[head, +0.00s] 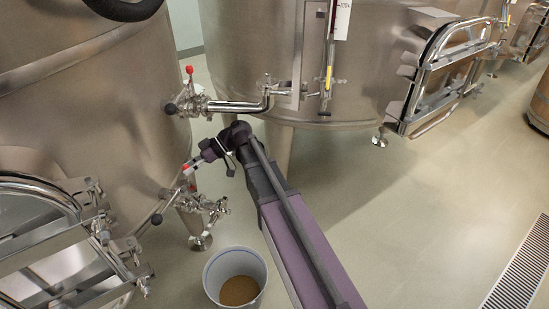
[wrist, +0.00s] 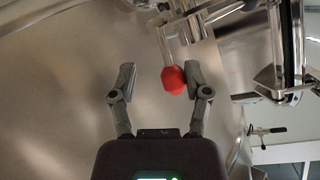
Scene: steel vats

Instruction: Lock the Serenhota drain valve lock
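The lower valve (head: 190,200) sits low on the left steel vat (head: 95,120), above the bucket. Its lever ends in a red knob (head: 186,170); no name label can be read. In the wrist view the red knob (wrist: 173,80) is between my fingers, nearer the right finger, and its stem runs up to the metal fittings. My gripper (wrist: 157,84) is open, with a wide gap on the left of the knob. I cannot tell whether the right finger touches the knob. In the head view my gripper (head: 194,163) is beside the knob.
An upper valve (head: 190,103) with another red knob and a pipe (head: 238,106) stands above my gripper. A bucket (head: 235,278) with brown contents is on the floor below. A manway door frame (head: 60,230) juts out at left. The floor (head: 430,210) at right is clear.

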